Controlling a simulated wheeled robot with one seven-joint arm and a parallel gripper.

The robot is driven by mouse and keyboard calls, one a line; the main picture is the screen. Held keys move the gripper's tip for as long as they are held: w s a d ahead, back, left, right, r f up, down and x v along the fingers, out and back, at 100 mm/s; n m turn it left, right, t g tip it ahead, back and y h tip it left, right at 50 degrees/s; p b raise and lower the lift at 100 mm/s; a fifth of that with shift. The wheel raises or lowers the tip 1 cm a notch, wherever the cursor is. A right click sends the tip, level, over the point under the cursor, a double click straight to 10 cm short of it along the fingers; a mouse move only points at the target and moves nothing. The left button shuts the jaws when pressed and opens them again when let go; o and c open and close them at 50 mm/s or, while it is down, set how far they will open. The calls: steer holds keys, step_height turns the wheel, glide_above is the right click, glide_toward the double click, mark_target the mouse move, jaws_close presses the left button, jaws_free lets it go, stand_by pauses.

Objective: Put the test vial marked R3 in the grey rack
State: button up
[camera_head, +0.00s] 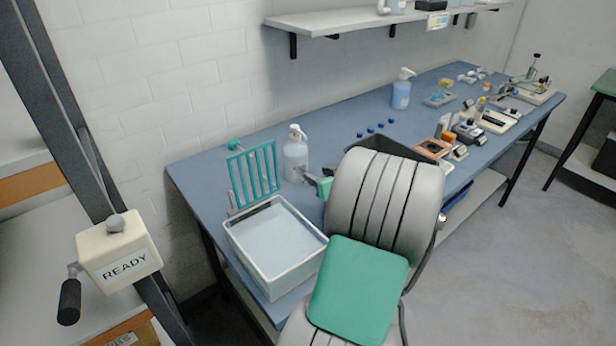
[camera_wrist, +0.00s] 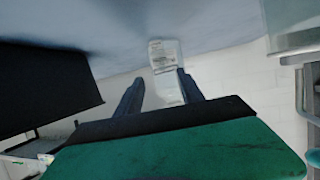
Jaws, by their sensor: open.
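No vial marking R3 can be read in either view. Several small blue caps (camera_head: 375,128) show on the bench behind a black bin; what is under them is too small to tell. I cannot pick out a grey rack for certain. My gripper (camera_head: 304,175) is open, low over the bench beside a clear pump bottle (camera_head: 296,158), partly hidden by my arm. In the wrist view my gripper (camera_wrist: 160,90) has its two dark fingers apart. The bottle's white label (camera_wrist: 165,55) shows beyond them, and nothing is visibly held.
A white-rimmed tray (camera_head: 240,250) and a teal slotted rack (camera_head: 238,180) stand at the bench's left end. Another pump bottle (camera_head: 401,92) and instruments (camera_head: 497,118) stand farther right.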

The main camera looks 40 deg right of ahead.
mark_target(308, 171)
steer(key=p+x, duration=0.1)
steer(key=x, duration=0.4)
steer(key=shift+w, duration=0.3)
steer(key=shift+c, duration=0.3)
steer(key=shift+s, duration=0.1)
jaws_close()
steer(key=shift+f, duration=0.1)
